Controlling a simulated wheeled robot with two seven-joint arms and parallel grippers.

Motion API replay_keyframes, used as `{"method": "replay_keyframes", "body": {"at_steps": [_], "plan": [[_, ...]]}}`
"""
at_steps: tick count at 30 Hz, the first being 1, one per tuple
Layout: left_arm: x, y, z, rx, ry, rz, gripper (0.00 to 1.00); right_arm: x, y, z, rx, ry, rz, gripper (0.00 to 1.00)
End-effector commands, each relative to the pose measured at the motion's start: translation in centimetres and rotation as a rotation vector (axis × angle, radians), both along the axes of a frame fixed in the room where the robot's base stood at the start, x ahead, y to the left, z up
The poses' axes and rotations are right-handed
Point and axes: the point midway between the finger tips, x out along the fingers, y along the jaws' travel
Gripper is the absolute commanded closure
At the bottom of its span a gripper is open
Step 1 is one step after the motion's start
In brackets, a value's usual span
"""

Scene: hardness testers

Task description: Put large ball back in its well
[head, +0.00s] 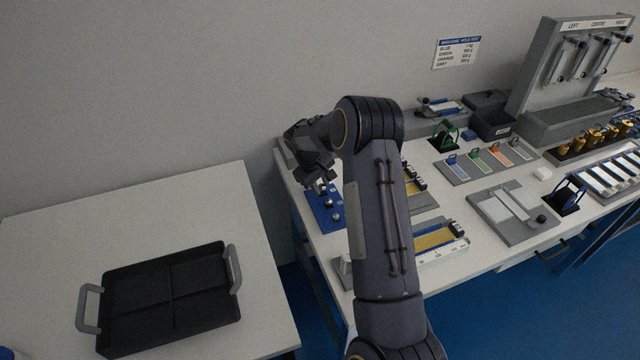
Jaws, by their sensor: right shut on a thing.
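The blue ball block (322,219) lies at the left end of the right-hand bench, with several small shiny balls on it. My right gripper (321,183) is just above the back end of this block, fingers pointing down. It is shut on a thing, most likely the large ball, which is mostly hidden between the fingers. I cannot tell whether the held thing touches the block. My own right arm crosses the view and hides part of the bench beside the block. My left gripper is not in view.
A black divided tray (170,265) with grey handles stands on the left table. A gap separates the tables. Right of my arm stand a grey plate with white strips (512,232), a board with coloured strips (485,160) and a grey test stand (575,125).

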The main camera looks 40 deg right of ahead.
Motion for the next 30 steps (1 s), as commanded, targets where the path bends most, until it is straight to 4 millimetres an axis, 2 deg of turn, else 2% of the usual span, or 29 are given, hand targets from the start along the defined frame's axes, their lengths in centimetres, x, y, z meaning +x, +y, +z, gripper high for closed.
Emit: {"method": "replay_keyframes", "body": {"at_steps": [3,4,9,17,20,30], "plan": [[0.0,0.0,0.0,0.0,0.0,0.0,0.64,0.0,0.0,0.1,0.0,-0.001,0.0,1.0],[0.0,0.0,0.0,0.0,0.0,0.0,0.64,0.0,0.0,0.1,0.0,-0.001,0.0,0.7],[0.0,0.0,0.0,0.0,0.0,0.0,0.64,0.0,0.0,0.0,0.0,0.0,0.0,0.49],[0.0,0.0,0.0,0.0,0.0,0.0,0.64,0.0,0.0,0.1,0.0,0.0,0.0,0.49],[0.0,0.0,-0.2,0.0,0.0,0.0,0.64,0.1,0.2,0.7,-0.001,-0.003,0.0,0.49],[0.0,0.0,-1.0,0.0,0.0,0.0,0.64,-0.1,1.8,5.9,-0.001,-0.003,0.0,0.49]]}}
